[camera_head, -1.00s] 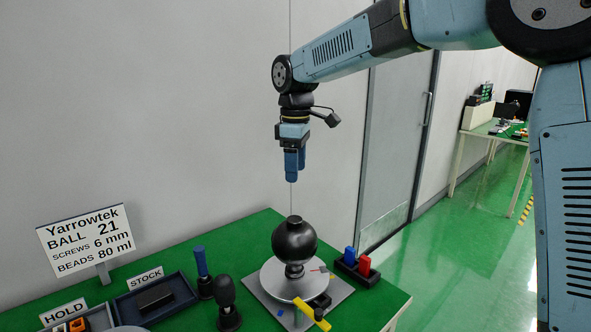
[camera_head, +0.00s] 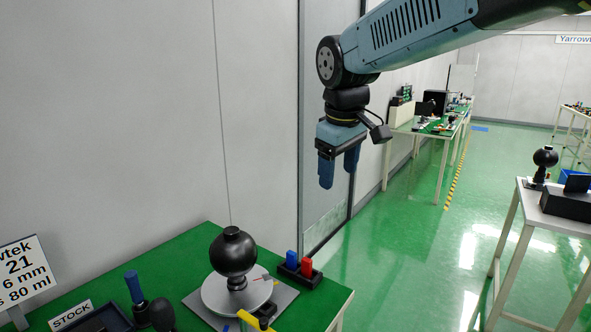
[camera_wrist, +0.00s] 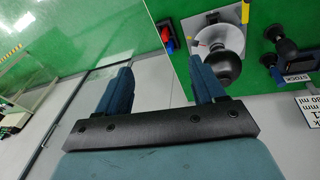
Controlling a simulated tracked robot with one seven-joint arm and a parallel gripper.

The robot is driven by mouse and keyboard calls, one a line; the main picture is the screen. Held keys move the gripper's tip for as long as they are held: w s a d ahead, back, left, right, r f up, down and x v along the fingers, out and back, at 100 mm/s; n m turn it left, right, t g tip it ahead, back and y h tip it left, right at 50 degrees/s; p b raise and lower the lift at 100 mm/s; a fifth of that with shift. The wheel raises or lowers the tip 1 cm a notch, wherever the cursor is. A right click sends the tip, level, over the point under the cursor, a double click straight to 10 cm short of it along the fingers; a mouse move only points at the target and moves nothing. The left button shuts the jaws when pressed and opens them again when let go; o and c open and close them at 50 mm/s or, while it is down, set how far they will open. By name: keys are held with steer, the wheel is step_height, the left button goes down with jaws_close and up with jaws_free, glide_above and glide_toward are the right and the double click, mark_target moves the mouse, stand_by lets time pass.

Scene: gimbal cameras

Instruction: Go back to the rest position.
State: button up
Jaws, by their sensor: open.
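My gripper (camera_head: 338,170) hangs from my blue arm with its fingers pointing down, in the upper middle of the head view. It is open and empty, high above the floor beyond the green table's right end. In the wrist view the two blue fingers (camera_wrist: 161,88) stand apart with nothing between them. The black ball camera (camera_head: 233,254) stands on a round pale turntable (camera_head: 222,300) on the table, below and left of my gripper. The ball also shows in the wrist view (camera_wrist: 222,68), beyond the right finger.
The green table (camera_head: 190,252) carries a holder with a blue and a red block (camera_head: 307,266), a STOCK sign (camera_head: 72,314) and a white sign board (camera_head: 22,272). A wall is behind it. A white-legged table (camera_head: 520,215) stands at right. Open green floor lies between.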

steer(key=s+d+f+m+t, duration=0.1)
steer(key=s+d+f+m, duration=0.1)
steer(key=s+d+m, duration=0.2)
steer(key=s+d+f+m+t, duration=0.1)
steer(key=s+d+f+m, duration=0.2)
steer(key=s+d, duration=0.7)
steer(key=shift+s+d+m+t, duration=0.15)
steer(key=shift+d+m+t, duration=0.15)
steer(key=shift+d+m, duration=0.35)
steer(key=shift+a, duration=0.15)
